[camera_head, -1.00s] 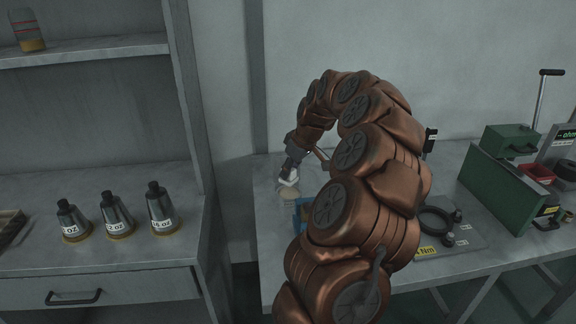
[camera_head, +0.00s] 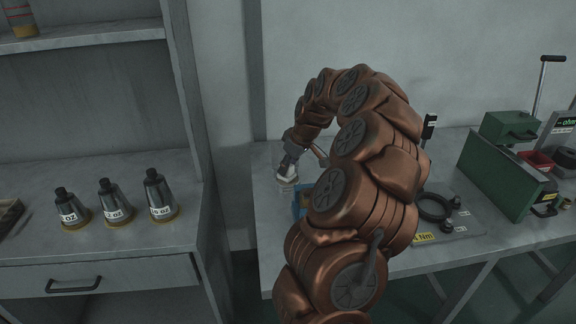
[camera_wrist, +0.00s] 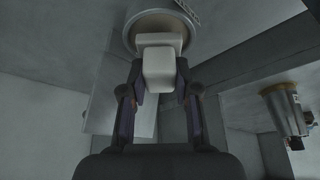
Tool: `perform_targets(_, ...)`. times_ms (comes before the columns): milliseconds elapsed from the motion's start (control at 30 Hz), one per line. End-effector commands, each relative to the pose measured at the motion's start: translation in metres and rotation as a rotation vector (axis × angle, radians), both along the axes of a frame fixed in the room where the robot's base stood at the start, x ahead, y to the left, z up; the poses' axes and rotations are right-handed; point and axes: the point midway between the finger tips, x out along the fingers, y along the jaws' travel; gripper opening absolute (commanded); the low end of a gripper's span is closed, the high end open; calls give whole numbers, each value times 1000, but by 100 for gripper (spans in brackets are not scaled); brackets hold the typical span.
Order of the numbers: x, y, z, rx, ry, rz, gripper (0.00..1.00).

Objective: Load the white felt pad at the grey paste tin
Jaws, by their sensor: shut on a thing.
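The white felt pad (camera_wrist: 158,68) is a pale block between the two fingers of my gripper (camera_wrist: 158,85) in the wrist view. The gripper is shut on it. The grey paste tin (camera_wrist: 133,38) is a round, rimmed thing just beyond the pad, and the pad overlaps its opening in this view. I cannot tell whether pad and paste touch. In the head view my gripper (camera_head: 287,173) is low over the left part of the bench, with the tin (camera_head: 287,188) small beneath it. My arm hides much of the area to the right.
A blue box (camera_head: 300,206) stands close to the tin, partly behind my arm. A black ring fixture (camera_head: 434,207) and a green case (camera_head: 500,172) are further right on the bench. Several cone-shaped metal forms (camera_head: 115,203) stand on the left cabinet (camera_head: 110,245).

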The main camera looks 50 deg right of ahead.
Motion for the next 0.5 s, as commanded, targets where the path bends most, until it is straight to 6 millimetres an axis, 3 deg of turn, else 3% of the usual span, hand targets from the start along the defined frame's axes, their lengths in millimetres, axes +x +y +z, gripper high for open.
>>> perform_targets(500, 0, 0, -3, 0, 0, 0, 2)
